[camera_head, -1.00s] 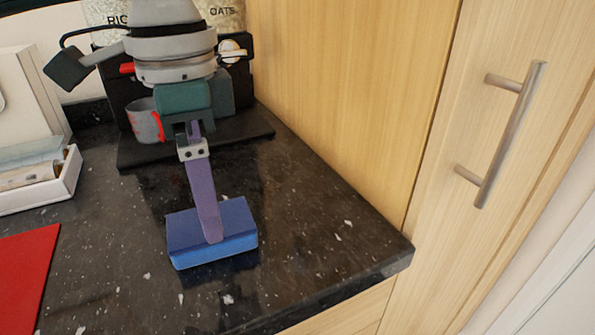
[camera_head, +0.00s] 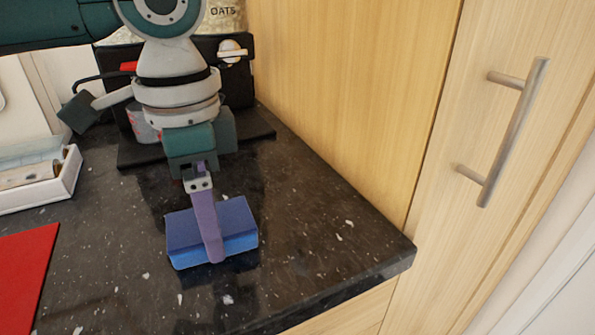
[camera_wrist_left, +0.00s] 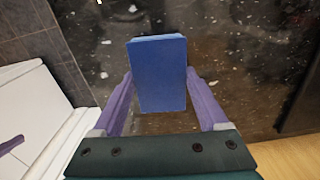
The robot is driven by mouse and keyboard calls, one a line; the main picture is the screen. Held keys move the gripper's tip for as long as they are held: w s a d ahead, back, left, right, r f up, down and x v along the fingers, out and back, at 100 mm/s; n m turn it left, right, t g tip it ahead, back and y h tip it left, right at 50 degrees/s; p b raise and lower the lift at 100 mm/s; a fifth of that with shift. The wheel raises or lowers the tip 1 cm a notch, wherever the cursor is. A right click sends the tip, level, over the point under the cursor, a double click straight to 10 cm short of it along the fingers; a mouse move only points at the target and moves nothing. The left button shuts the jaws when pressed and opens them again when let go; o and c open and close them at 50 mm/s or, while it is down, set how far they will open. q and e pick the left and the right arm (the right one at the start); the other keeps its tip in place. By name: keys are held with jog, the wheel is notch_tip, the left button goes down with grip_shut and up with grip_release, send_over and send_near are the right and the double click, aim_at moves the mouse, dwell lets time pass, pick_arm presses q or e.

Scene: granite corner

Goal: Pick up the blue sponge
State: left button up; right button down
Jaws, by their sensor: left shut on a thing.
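The blue sponge (camera_head: 238,222) is a rectangular block low on the dark speckled counter, near its front corner. It also shows in the left wrist view (camera_wrist_left: 158,75), between the two purple fingers. My left gripper (camera_head: 212,250) comes down over it from behind and is shut on it. One finger lies across the sponge's near face in the head view; the other finger is hidden behind the sponge. I cannot tell whether the sponge touches the counter. My right gripper is not in view.
A red mat (camera_head: 22,270) lies at the left on the counter (camera_head: 330,245). A white tray (camera_head: 60,190) stands behind it. A black coffee machine (camera_head: 240,85) stands at the back. A wooden cabinet with a metal handle (camera_head: 515,130) borders the right.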

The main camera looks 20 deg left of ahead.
pick_arm(q)
jog(key=c, duration=0.4)
notch_tip(320, 180, up, 20)
jog(key=p, duration=0.3)
jog(key=shift+p, duration=0.4)
jog(key=shift+c, duration=0.2)
